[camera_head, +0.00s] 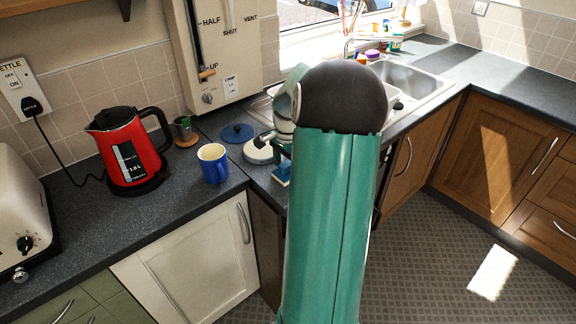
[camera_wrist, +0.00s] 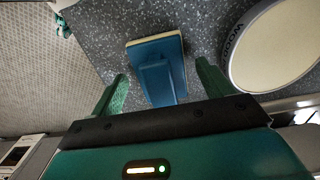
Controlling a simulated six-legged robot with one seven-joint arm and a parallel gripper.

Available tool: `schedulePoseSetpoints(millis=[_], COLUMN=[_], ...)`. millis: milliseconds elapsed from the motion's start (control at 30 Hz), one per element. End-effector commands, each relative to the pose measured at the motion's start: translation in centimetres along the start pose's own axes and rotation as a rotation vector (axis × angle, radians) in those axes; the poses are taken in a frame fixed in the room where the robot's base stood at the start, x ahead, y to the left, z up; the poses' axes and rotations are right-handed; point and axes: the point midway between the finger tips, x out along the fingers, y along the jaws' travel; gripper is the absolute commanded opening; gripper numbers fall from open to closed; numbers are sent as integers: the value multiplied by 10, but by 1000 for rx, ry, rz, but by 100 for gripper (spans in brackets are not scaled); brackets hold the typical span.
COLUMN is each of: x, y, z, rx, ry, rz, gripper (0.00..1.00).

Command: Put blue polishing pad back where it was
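The blue polishing pad (camera_wrist: 158,72), a blue handled block with a pale cream edge, lies on the dark speckled worktop in the wrist view. In the head view a small part of it (camera_head: 282,173) shows beside my green arm, near the worktop's front edge. My gripper (camera_wrist: 162,80) is open, with one green finger on each side of the pad's handle. Gaps show between the fingers and the pad, and nothing is held. In the head view my arm hides most of the gripper.
A white round object (camera_wrist: 278,45) with dark lettering sits close to the right finger. A blue mug (camera_head: 213,163), a blue disc (camera_head: 237,133) and a red kettle (camera_head: 127,150) stand to the left. The sink (camera_head: 410,82) is behind right.

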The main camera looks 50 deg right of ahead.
Motion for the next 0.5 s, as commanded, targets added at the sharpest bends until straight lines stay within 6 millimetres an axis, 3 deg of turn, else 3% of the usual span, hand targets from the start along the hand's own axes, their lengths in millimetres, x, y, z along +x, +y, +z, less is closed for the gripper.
schedulePoseSetpoints(millis=[267, 500], x=[-3, -38], y=[0, -1], z=[0, 0], rx=[0, -2], ry=[1, 3], rz=[0, -3], gripper=[79, 79])
